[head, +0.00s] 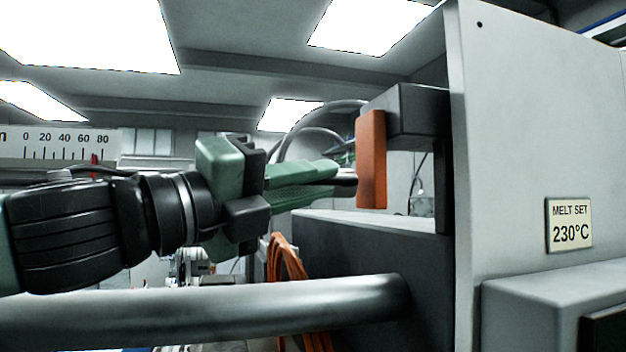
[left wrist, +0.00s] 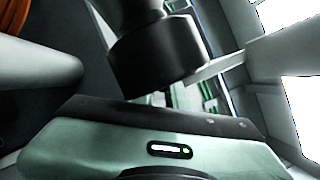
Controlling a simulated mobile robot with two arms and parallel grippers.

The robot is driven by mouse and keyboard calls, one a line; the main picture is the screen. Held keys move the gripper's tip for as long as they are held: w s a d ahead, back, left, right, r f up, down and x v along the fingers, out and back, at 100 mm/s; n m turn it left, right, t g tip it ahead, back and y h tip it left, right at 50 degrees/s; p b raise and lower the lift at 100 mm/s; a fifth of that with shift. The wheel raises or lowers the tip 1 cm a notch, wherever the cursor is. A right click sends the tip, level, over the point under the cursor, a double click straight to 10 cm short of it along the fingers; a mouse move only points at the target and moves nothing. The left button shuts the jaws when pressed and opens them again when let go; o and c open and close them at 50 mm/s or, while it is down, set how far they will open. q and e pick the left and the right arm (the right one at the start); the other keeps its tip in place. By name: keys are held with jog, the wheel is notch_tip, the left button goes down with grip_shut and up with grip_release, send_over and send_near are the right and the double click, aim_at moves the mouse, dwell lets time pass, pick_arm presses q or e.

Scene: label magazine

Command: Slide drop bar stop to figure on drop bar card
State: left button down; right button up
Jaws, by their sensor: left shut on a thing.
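My left gripper (head: 345,180) comes in from the left in the head view, with green jaws and dark fingertips. The block sits at the end of a dark grey bracket on the machine. I cannot tell for sure whether it is the drop bar stop. A scale (head: 62,146) marked 0 to 80 has a red pointer (head: 95,165) near 70 to 80. The card is not recognisable in either view. My right gripper is not in view.
A grey machine housing (head: 520,110) with a "MELT SET 230°C" plate (head: 568,224) fills the right. A thick grey bar (head: 210,310) crosses below my left arm. Orange cables (head: 285,265) hang behind the bar. The wrist view shows a dark cylinder (left wrist: 160,55).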

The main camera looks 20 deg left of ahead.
pick_arm(q)
jog(key=shift+r, duration=0.2)
jog(key=shift+b, duration=0.3)
dwell(0.3)
jog(key=c, duration=1.5)
grip_release()
jog(key=shift+c, duration=0.2)
jog(key=shift+o, duration=0.3)
jog(key=shift+d, duration=0.15)
jog(key=shift+f, duration=0.1)
jog(key=v, duration=0.7)
jog(key=shift+s+a, duration=0.25)
jog(key=shift+s, duration=0.1)
